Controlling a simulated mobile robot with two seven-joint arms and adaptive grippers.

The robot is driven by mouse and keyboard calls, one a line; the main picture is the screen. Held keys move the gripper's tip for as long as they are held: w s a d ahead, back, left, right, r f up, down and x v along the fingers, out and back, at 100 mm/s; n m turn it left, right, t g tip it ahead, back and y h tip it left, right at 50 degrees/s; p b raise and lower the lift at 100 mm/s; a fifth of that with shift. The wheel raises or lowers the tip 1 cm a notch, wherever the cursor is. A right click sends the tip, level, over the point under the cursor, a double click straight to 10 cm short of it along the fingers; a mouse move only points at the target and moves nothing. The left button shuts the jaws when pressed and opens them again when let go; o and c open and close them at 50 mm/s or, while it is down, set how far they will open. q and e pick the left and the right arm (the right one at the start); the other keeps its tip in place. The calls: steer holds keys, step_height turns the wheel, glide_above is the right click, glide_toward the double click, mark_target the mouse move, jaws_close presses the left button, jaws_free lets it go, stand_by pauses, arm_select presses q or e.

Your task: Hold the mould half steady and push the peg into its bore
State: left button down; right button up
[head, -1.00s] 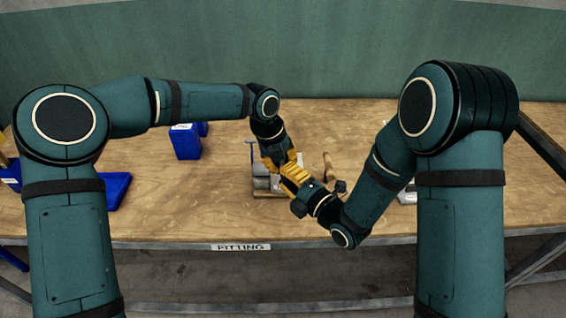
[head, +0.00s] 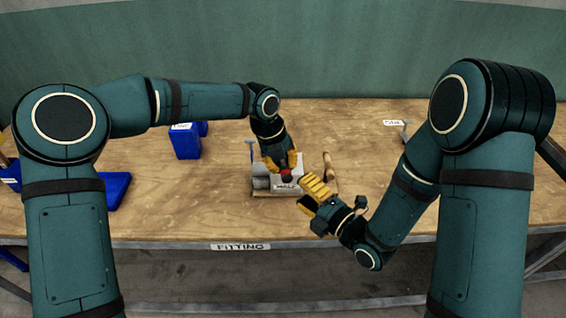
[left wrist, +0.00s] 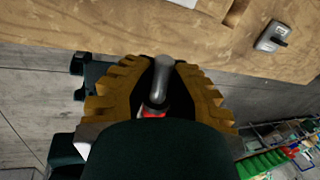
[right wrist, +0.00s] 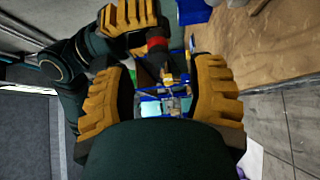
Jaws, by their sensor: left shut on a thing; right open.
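My left gripper (head: 283,163) is shut on a peg that has a grey cylinder (left wrist: 162,78) and a red band (left wrist: 152,112). The red part also shows in the head view (head: 288,174) and the right wrist view (right wrist: 157,43). The peg appears just above or in front of a grey block marked with a label, which looks like the mould half (head: 287,187). I cannot tell whether they touch, and no bore shows. My right gripper (head: 312,189) is open and empty, to the right of the block and in front of it.
The block sits with grey cylindrical parts (head: 261,183) on a low wooden base. A blue-topped upright (head: 251,150) stands behind it, and a wooden handle-like piece (head: 328,166) to its right. Blue bins (head: 185,142) stand left. The bench (head: 420,180) is mostly clear on the right.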

steer(key=shift+s+d, duration=0.25)
steer(key=shift+s, duration=0.05)
steer(key=s+d+f+m+g+h, duration=0.1)
steer(key=d+f+m+g+h, duration=0.15)
steer(key=f+m, duration=0.45)
steer(key=d+f+m+g+h, duration=0.1)
steer(key=f+m+g+h, duration=0.1)
steer(key=f+m+h, duration=0.35)
steer(key=s+f+m+g, duration=0.7)
steer(key=s+f+m, duration=0.3)
steer(key=m, duration=0.5)
steer(key=shift+s+a+f, duration=0.15)
steer(key=shift+s+f, duration=0.1)
steer(key=shift+s, duration=0.25)
arm_select(q)
steer(key=shift+a, duration=0.1)
arm_select(e)
steer(key=shift+m, duration=0.25)
